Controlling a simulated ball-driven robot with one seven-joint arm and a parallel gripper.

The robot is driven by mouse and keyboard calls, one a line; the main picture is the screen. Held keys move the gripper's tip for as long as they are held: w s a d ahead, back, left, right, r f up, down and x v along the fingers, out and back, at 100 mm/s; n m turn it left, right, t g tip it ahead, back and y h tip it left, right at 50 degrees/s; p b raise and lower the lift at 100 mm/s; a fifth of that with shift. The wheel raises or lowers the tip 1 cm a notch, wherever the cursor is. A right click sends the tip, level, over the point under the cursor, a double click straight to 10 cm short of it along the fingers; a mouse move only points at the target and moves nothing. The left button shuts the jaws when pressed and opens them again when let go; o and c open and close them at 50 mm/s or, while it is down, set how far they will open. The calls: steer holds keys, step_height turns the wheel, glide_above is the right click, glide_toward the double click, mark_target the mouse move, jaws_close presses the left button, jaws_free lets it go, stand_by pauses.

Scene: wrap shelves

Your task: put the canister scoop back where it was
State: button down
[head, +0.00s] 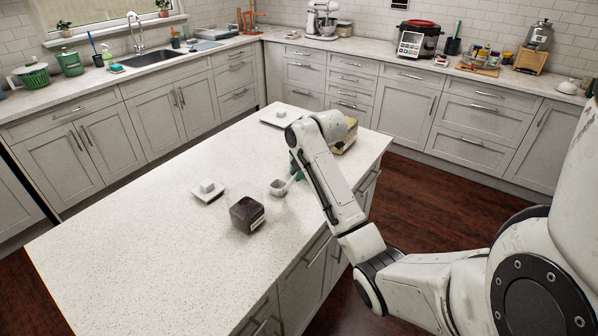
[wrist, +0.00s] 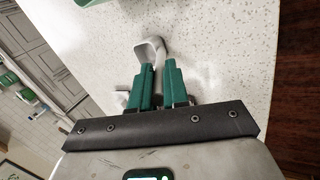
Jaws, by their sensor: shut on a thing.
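The scoop (head: 278,188) is small and white, with a cup and a short handle. My gripper (head: 294,170) has green fingers and is shut on its handle, over the island counter. In the wrist view the scoop (wrist: 151,47) shows at the tips of my gripper (wrist: 160,70). A dark, square container (head: 247,215), perhaps the canister, stands on the counter left of and nearer than the scoop. I cannot tell whether the scoop touches the counter.
A small white dish with a pale block (head: 207,190) lies left of the dark container. A flat plate (head: 281,117) lies at the far end of the island. A tan-and-dark object (head: 346,140) stands partly behind my arm. The island's left front is clear.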

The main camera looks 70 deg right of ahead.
steer(key=c, duration=1.1)
jaws_free()
steer(key=shift+v, duration=6.05)
